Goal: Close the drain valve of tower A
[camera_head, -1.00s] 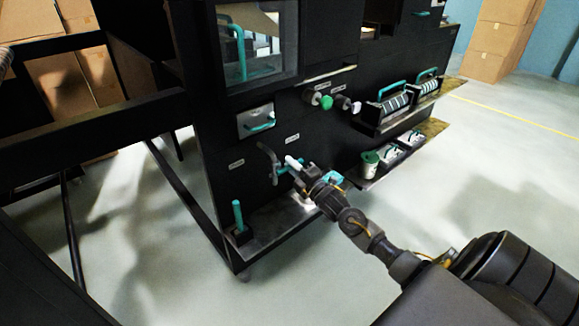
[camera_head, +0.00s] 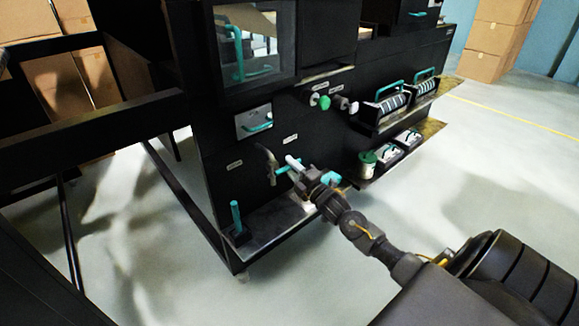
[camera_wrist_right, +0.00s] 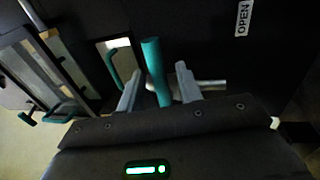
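The valve on the black front panel has a teal lever (camera_head: 283,169). In the right wrist view the teal lever (camera_wrist_right: 156,72) stands between the two grey fingers of my right gripper (camera_wrist_right: 157,88), with gaps on both sides. A silver stem (camera_wrist_right: 212,85) shows behind the right finger. In the head view my right gripper (camera_head: 296,166) is at the lever, fingers towards the panel, and hides part of the valve. A white "OPEN" label (camera_wrist_right: 243,18) is on the panel at the upper right. My left gripper is not in view.
A teal upright handle (camera_head: 236,216) stands on the low metal ledge to the left. A drawer with a teal handle (camera_head: 255,124), a green knob (camera_head: 323,102) and a shelf of teal-handled rollers (camera_head: 385,108) are nearby.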

